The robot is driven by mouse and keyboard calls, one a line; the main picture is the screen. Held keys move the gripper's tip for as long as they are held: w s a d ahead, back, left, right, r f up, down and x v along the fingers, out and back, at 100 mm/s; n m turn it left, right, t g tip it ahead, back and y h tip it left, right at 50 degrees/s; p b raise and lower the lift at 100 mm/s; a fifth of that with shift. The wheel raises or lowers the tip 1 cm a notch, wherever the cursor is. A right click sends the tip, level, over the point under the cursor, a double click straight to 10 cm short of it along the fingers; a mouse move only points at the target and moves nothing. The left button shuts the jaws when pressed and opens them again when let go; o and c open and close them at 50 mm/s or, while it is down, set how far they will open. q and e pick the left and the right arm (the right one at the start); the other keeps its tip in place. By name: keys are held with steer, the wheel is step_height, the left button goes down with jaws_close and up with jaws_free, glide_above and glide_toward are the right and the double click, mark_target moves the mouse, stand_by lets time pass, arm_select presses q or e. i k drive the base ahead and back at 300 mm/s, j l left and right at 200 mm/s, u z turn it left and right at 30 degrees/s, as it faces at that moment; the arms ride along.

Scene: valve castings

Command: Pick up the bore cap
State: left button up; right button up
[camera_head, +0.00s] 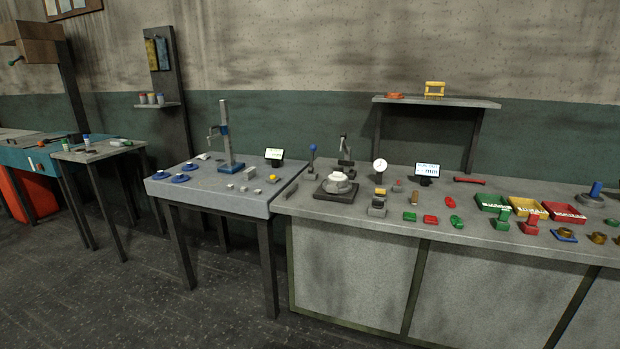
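I cannot tell for sure which thing is the bore cap. Several small blue round pieces with raised middles, one of them a blue disc (180,178), lie at the left end of the grey surface table (222,200). A small yellow piece (273,178) sits near that table's right side, by several small grey blocks (250,173). On the long workbench (350,207) a pale round casting (337,183) sits on a dark square base (336,194). Neither of my grippers is in view.
A tall blue and grey stand (226,140) rises from the surface table. The workbench holds a dial gauge (380,166), a small screen (427,170), green, yellow and red bins (565,212) and several loose parts. Dark floor (130,290) is open in front.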

mark_target(336, 176)
steer(key=i+j+u, duration=0.45)
steer(key=i, duration=0.35)
steer(key=i+u, duration=0.45)
steer(key=i, duration=0.35)
steer(key=i+l+u, duration=0.2)
steer(key=i+u, duration=0.25)
steer(key=i, duration=0.35)
